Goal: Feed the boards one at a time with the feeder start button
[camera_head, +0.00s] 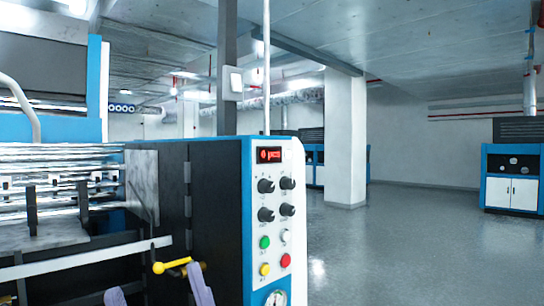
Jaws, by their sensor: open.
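The control panel (253,200) on the blue-edged machine carries a green button (265,242), a white button (286,236), a yellow button (265,269) and a red button (286,260). Their labels are too small to read, so I cannot tell which is the feeder start button. A grey marbled board-like surface (45,236) lies at the machine's left part; I cannot tell whether it is a board. Two pale lavender pieces at the bottom edge look like the fingers of my gripper (157,290). They stand apart, left of the panel, with nothing visible between them.
Above the buttons are a lit red display (269,155) and several black knobs (266,186). A yellow-knobbed lever (172,264) juts out near the fingers. A white rail (80,260) crosses the machine front. The floor (400,245) at right is clear, with a white pillar (345,140) beyond.

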